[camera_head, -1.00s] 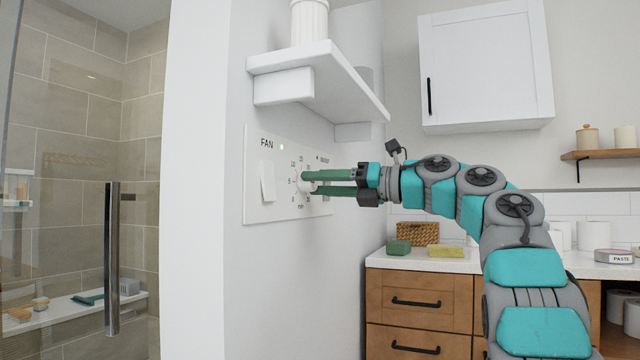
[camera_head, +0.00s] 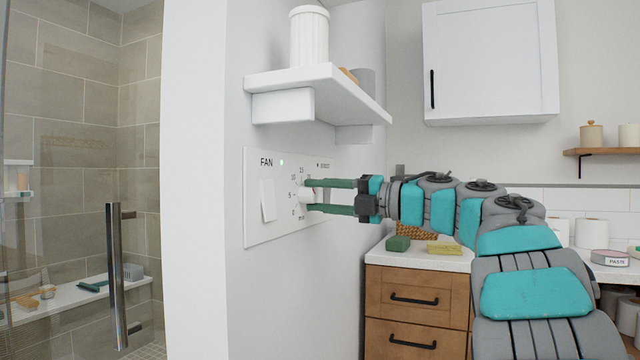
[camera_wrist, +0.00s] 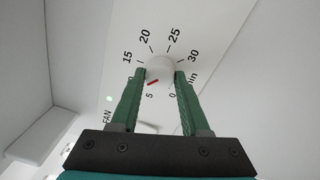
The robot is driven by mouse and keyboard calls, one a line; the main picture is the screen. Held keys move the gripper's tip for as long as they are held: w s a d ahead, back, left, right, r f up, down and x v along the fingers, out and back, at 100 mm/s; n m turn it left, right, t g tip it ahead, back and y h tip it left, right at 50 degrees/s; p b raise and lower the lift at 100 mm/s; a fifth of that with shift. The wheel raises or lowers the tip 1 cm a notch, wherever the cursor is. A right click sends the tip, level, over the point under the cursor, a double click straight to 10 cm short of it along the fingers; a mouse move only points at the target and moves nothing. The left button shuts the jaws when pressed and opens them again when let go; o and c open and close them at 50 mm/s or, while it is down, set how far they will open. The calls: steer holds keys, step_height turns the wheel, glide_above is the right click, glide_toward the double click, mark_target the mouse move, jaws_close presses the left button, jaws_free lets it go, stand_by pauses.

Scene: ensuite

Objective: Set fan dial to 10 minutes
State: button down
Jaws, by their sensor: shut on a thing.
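The white fan dial (camera_wrist: 160,68) sits on the white fan panel (camera_head: 268,228), which is fixed to the wall. My gripper (camera_head: 308,197) reaches in from the right, its two green fingers closed on opposite sides of the dial. In the wrist view, the fingers (camera_wrist: 159,76) flank the dial. A red pointer mark (camera_wrist: 153,82) shows on the dial's lower left, angled near the 5 and toward the left finger. That finger hides the part of the scale between 5 and 15. The 15, 20, 25, 30 and 0 are readable.
A white rocker switch (camera_head: 268,201) and a green light (camera_head: 281,162) are left of and above the dial. A white shelf (camera_head: 310,88) with a ribbed white container (camera_head: 309,38) juts out above my gripper. A wooden drawer cabinet (camera_head: 417,300) stands below right.

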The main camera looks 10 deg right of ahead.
steer(key=shift+m+p, duration=0.35)
steer(key=shift+m, duration=0.15)
steer(key=shift+c, duration=1.9)
jaws_free()
steer(key=shift+d, duration=0.1)
steer(key=b+v, duration=0.1)
steer(key=v, duration=0.6)
steer(key=shift+s+d, duration=0.2)
